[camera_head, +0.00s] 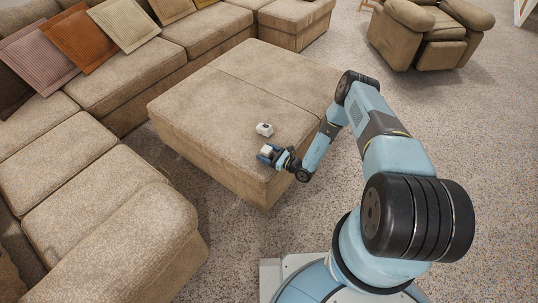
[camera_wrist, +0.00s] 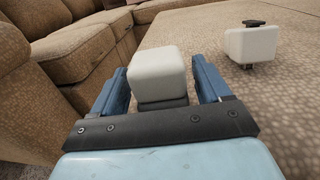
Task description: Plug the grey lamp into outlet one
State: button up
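My gripper (camera_head: 267,151) is over the front part of the tan ottoman. Its two blue fingers stand on either side of a white block (camera_wrist: 158,70) with rounded edges and a dark underside, and seem closed on it. This block also shows at the fingertips in the head view (camera_head: 265,149). A second white block (camera_wrist: 252,44) with a black piece on top sits on the ottoman to the right in the wrist view. In the head view this second block (camera_head: 264,129) is just behind my gripper. I cannot make out a grey lamp, a cord or a numbered outlet.
The tan ottoman (camera_head: 215,98) has a wide bare top. A sectional sofa (camera_head: 125,85) with several cushions wraps the left and back. A recliner (camera_head: 430,33) stands at the back right. Carpet (camera_head: 490,150) is open on the right.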

jog(key=c, duration=0.9)
